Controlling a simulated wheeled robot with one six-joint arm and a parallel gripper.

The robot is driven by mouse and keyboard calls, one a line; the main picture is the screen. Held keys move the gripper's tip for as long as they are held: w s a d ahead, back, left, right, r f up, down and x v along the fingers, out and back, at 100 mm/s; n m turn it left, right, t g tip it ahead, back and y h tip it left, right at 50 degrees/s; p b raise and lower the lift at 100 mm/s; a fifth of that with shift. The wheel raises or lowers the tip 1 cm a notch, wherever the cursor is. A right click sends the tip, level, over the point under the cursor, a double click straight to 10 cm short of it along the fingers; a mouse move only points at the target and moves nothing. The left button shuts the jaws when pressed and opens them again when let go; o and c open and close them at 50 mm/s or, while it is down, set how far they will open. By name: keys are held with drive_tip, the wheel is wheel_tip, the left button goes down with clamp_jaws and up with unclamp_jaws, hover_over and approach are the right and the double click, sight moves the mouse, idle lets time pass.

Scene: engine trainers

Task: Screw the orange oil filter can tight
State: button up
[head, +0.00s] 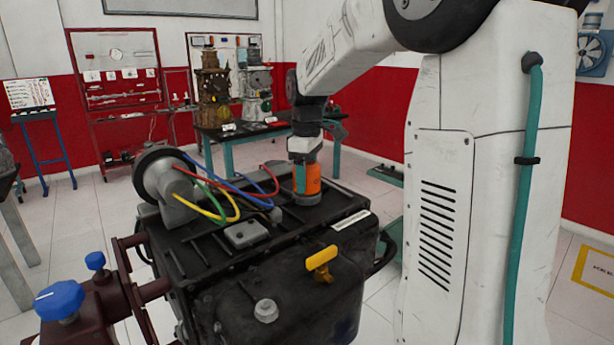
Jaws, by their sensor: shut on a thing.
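The orange oil filter can (314,180) stands upright on the right rear part of the black engine's top (220,262). A grey round base (309,199) shows under it. My gripper (307,168) comes down from above and is shut on the can, with a teal finger against its left front side. The far side of the can and the other finger are hidden. I cannot tell from this view how far the can is screwed down.
Coloured cables (215,207) and a grey pulley housing (165,185) stand left of the can. A yellow handle (321,259) rises in front. Blue knobs (60,301) are at lower left. A bench (270,132) with engine parts stands behind.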

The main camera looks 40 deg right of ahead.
drive_tip(key=m, duration=1.4)
drive_tip(key=shift+m, duration=0.3)
drive_tip(key=m, duration=0.5)
drive_tip(key=shift+m, duration=2.5)
drive_tip(key=o, duration=1)
